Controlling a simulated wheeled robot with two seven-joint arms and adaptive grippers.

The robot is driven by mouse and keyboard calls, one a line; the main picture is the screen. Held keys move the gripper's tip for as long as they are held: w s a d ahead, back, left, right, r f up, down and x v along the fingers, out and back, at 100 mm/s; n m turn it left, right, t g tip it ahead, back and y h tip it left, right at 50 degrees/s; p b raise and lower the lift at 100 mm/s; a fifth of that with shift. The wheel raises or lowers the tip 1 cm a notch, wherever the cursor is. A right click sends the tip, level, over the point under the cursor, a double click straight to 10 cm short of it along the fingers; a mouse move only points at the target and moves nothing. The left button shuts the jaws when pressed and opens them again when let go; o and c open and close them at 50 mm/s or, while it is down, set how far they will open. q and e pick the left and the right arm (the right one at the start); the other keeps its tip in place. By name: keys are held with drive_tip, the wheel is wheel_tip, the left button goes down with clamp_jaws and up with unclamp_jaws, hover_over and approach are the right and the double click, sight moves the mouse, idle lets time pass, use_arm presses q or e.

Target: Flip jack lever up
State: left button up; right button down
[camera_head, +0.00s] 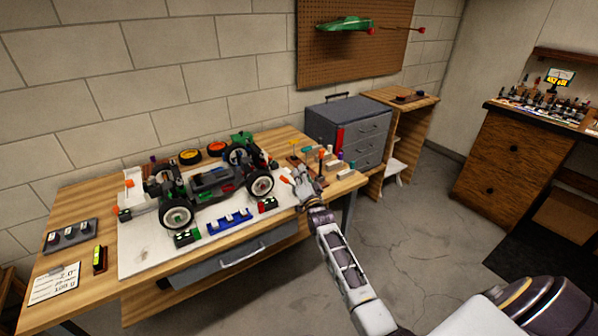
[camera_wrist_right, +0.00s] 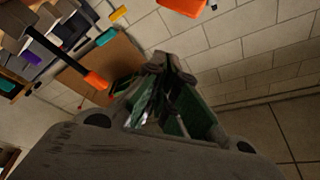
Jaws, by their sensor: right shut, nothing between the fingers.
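The RC car (camera_head: 215,180) stands on the white mat on the workbench, wheels toward me. A small orange tip (camera_head: 285,180) shows at the car's right, just left of my right gripper; it may be the jack lever's end, but I cannot tell. My right gripper (camera_head: 303,177) is shut and empty over the mat's right end. In the right wrist view its fingers (camera_wrist_right: 162,65) are together. An orange piece (camera_wrist_right: 185,5) is cut off at the top there, apart from the fingers. The jack's body is not clear. My left gripper is not in view.
Upright tools (camera_head: 321,155) with coloured handles stand behind and right of my right gripper. A grey drawer box (camera_head: 350,130) is behind them. A blue part (camera_head: 230,220) lies on the mat (camera_head: 150,258) in front of the car. The mat's front left is bare.

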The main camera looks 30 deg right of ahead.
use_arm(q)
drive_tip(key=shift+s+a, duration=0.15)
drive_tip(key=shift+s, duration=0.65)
use_arm(e)
drive_tip(key=v, duration=0.8)
